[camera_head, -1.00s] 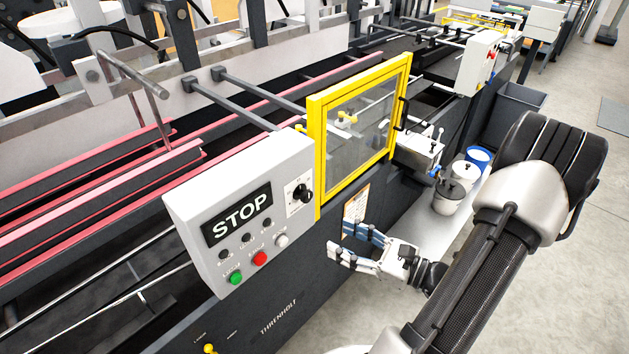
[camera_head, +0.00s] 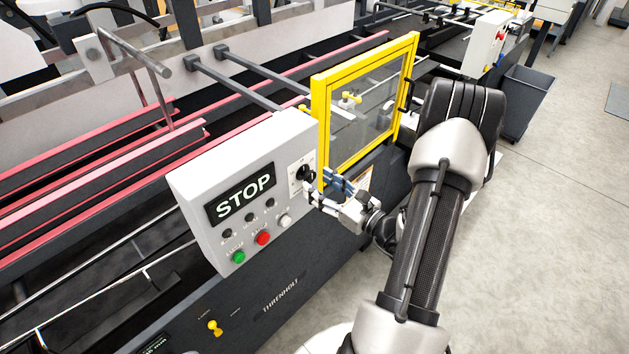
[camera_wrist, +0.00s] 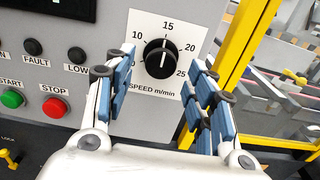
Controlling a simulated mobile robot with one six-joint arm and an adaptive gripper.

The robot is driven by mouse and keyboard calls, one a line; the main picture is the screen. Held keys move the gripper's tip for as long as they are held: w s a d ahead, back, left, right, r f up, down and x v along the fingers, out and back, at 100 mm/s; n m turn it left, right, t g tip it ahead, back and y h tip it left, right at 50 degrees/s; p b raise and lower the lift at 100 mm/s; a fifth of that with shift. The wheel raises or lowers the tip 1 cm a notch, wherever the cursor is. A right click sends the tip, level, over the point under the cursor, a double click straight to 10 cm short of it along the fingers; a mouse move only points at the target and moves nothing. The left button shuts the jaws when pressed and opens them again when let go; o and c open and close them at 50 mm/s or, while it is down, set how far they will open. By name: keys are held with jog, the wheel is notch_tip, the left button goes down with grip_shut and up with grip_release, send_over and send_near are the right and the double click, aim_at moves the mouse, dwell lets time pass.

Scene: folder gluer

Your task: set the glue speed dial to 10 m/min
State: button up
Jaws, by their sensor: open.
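The glue speed dial (camera_head: 303,173) is a black round knob at the right end of the grey control panel (camera_head: 195,187). In the wrist view, the knob (camera_wrist: 161,58) sits on a white plate (camera_wrist: 142,88) marked from 10 through 15 and 20 to 25, with "SPEED m/min" below. Its white line stands near upright, roughly towards 15. My gripper (camera_head: 324,191) is open, with its fingers (camera_wrist: 161,78) on either side of the knob in the wrist view. No contact shows; I cannot tell how far the tips are from the panel.
A STOP display (camera_head: 241,199) and several lamps and buttons, including green (camera_head: 239,257) and red (camera_head: 262,238), are left of the dial. A yellow-framed guard door (camera_head: 363,103) stands close on the right. Open floor (camera_head: 560,230) lies to the right.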

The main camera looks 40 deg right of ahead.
aim_at(307, 175)
jog(key=shift+w+a, duration=0.1)
jog(key=shift+w, duration=1.25)
jog(key=shift+c, duration=0.2)
jog(key=c, duration=1)
jog(key=shift+c, duration=0.2)
